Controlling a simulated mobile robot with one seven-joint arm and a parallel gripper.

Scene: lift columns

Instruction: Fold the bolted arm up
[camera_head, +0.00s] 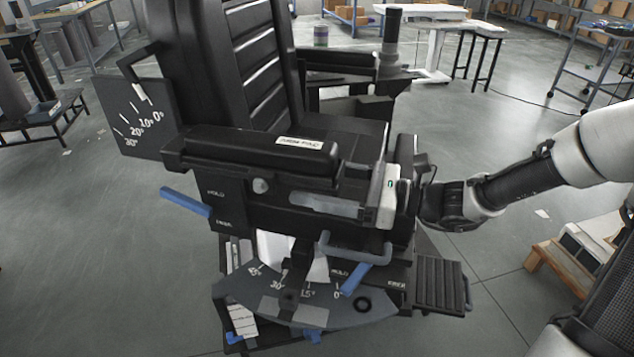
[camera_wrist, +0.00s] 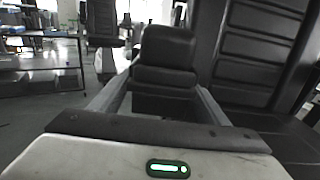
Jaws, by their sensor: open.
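A black chair has a near-side arm (camera_head: 250,150) with a padded top and a white label, lying level along the seat's side. The arm's end also shows in the wrist view (camera_wrist: 165,50). My gripper (camera_head: 318,190) comes in from the right at the arm's front end. One grey finger lies along the arm's near side; the other is mostly hidden in the head view. In the wrist view both fingers (camera_wrist: 162,86) are apart, with the black pad beyond and between them. I cannot tell whether they touch it.
A blue lever (camera_head: 186,202) sticks out at the chair's left, and another blue lever (camera_head: 356,278) is below my gripper. A marked angle plate (camera_head: 340,316) and a footrest (camera_head: 440,284) are low in front. A wooden step stands at right.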

